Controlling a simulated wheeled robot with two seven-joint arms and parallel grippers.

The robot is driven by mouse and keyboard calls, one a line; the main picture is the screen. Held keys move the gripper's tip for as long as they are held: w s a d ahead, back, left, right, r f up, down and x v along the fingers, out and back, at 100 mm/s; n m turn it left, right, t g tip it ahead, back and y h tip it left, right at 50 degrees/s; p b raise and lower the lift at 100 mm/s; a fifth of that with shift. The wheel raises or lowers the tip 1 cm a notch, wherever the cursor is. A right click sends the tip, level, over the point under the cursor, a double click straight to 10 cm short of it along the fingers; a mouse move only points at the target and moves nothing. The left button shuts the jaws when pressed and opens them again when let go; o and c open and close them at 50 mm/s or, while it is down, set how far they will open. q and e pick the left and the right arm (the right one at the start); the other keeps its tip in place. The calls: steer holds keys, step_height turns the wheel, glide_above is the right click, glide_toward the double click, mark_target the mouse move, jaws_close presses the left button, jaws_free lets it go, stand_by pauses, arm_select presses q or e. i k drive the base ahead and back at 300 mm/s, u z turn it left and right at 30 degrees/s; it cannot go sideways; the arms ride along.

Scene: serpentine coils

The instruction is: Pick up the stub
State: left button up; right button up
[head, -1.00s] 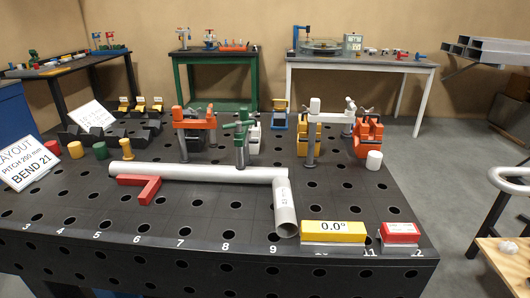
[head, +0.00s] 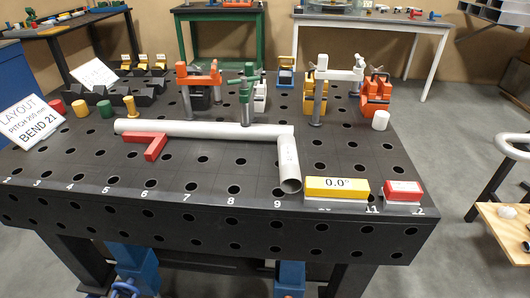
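A short grey-white pipe piece (head: 288,165), which looks like the stub, lies on the black perforated table (head: 215,208). Its open end faces the front edge. Its far end meets the right end of a long white pipe (head: 190,128); I cannot tell whether they are joined or only touching. Neither of my grippers is in view.
A red angle piece (head: 151,147) lies before the long pipe. A green clamp (head: 246,105) stands over that pipe. A yellow level reading 0.0° (head: 337,188) and a red block (head: 403,190) sit right of the short pipe. The front left of the tabletop is clear.

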mark_target(290, 174)
steer(key=k, duration=0.5)
steer(key=u, duration=1.9)
steer(key=i, duration=1.55)
steer(key=z, duration=2.85)
